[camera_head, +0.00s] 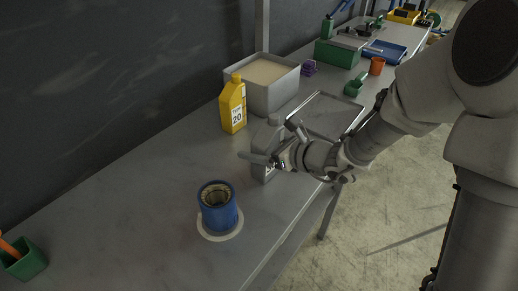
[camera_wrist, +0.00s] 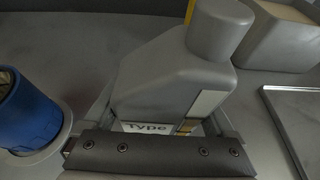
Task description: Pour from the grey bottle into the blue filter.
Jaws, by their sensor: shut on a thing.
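The grey bottle (camera_head: 263,135) stands about upright on the workbench, behind and to the right of the blue filter. In the wrist view the grey bottle (camera_wrist: 165,80) shows its cap, shoulder and part of a label reading "Type". My gripper (camera_head: 273,148) is shut on the bottle's body from the right side. One dark finger pad of my gripper (camera_wrist: 158,152) crosses the lower wrist view in front of it. Whether the bottle's base touches the bench is unclear. The blue filter (camera_head: 218,213) is upright and open-topped on a pale ring; it also shows in the wrist view (camera_wrist: 27,113).
A yellow bottle (camera_head: 232,106) labelled 20 stands behind the grey bottle. A grey bin (camera_head: 272,98) and a flat metal tray (camera_head: 330,113) lie further back. A green cup (camera_head: 24,262) is at the near left. The bench around the filter is clear.

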